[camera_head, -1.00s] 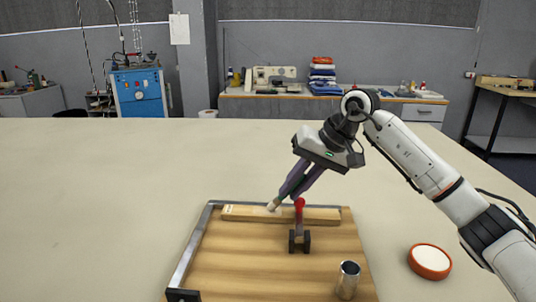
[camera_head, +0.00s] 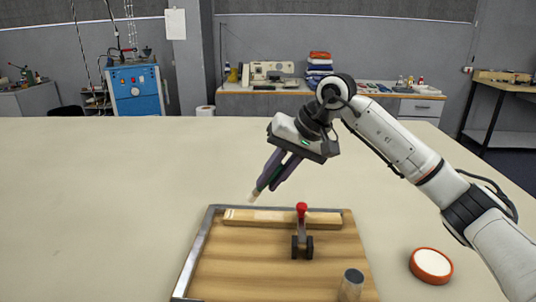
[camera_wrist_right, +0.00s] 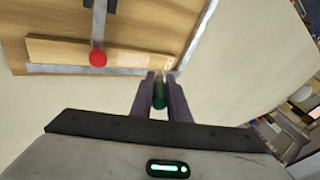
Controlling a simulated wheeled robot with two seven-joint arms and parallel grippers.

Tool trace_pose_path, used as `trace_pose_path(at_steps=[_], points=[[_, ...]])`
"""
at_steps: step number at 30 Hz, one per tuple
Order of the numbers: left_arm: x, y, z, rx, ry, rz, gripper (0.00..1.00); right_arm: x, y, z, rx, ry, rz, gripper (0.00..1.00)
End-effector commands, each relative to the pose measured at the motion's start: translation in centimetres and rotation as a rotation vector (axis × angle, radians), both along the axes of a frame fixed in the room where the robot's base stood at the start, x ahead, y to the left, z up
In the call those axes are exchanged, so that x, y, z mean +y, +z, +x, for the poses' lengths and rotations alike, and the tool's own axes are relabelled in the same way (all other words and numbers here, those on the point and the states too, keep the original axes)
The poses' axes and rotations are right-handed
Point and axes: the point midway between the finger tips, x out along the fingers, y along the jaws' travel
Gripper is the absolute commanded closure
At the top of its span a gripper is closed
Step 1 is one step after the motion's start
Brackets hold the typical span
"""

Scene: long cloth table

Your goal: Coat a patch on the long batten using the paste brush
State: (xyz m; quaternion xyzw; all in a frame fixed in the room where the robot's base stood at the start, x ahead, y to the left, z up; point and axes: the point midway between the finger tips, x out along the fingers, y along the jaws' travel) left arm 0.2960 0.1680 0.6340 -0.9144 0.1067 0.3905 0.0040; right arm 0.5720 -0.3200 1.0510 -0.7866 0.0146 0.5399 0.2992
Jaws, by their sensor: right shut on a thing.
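The long batten (camera_head: 325,218) is a pale wooden bar lying along the back of a wooden board. It also shows in the wrist view (camera_wrist_right: 130,62). A clamp with a red knob (camera_head: 301,207) stands at its middle. My right gripper (camera_head: 268,180) is shut on the paste brush (camera_head: 254,195), which points down and left with its pale tip above the batten's left end area, apparently clear of it. In the wrist view the brush's green handle (camera_wrist_right: 159,95) sits between the fingers. An orange dish of white paste (camera_head: 431,263) stands at right. My left gripper is out of view.
The board (camera_head: 250,262) has a metal rim (camera_head: 197,250) at its left and back. A metal cup (camera_head: 351,285) stands at its front right. The cloth table (camera_head: 90,210) is clear at left. Benches and a blue cabinet (camera_head: 138,90) stand far behind.

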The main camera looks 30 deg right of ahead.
Motion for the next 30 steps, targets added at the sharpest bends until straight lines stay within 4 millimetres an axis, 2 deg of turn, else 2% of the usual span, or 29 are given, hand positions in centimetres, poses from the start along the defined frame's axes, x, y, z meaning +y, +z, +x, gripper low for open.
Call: trace_pose_path(at_steps=[1, 12, 30], points=[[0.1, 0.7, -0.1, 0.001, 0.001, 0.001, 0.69, -0.1, 0.9, -0.1, -0.001, -0.002, -0.001, 1.0], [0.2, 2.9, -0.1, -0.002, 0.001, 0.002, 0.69, -0.8, 3.9, -0.5, 0.0, -0.014, -0.001, 1.0], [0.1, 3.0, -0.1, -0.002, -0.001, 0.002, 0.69, -0.9, 4.1, -0.5, 0.0, -0.016, 0.0, 1.0]])
